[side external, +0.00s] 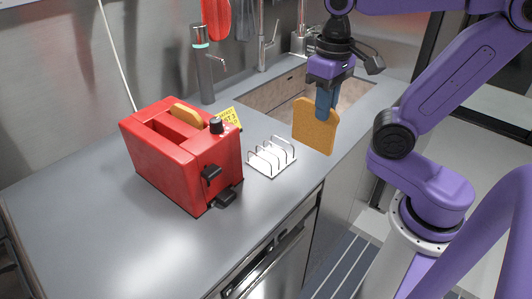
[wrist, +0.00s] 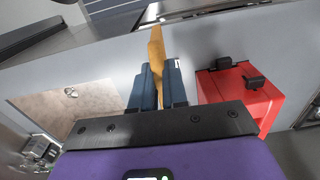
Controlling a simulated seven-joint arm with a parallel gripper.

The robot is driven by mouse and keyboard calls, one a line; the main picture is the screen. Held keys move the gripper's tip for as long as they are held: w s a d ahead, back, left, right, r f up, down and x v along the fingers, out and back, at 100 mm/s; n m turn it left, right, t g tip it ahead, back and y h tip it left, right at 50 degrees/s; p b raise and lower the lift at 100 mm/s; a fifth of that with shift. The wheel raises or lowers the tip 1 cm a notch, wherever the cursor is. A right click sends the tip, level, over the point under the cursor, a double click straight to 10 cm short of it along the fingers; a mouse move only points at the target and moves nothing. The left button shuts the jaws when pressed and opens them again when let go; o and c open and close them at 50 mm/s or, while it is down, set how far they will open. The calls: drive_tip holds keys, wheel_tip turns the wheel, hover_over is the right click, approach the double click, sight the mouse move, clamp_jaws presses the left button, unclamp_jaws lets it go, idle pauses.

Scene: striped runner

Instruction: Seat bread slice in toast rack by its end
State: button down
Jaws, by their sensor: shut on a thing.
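A golden-brown bread slice (side external: 313,128) hangs upright from my gripper (side external: 323,112), which is shut on it near its upper right part. In the wrist view the slice (wrist: 156,55) shows edge-on between the blue fingers (wrist: 158,85). The white wire toast rack (side external: 271,157) stands on the counter, left of and lower than the slice in the side view. The slice is apart from the rack. No bread shows in the rack's slots.
A red toaster (side external: 185,160) with another slice (side external: 186,115) in one slot stands left of the rack; it also shows in the wrist view (wrist: 240,95). A yellow card (side external: 228,118), a sink (side external: 275,92) and a tap lie behind. The counter's front edge is near the rack.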

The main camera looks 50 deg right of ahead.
drive_tip(key=w+a+f, duration=0.1)
drive_tip(key=w+f, duration=1.1)
drive_tip(key=w, duration=0.1)
drive_tip(key=shift+a+f, duration=0.2)
drive_tip(key=shift+f, duration=0.15)
drive_tip(key=shift+w+f, duration=0.1)
drive_tip(key=c, duration=1.1)
unclamp_jaws()
drive_tip(key=shift+c, duration=0.2)
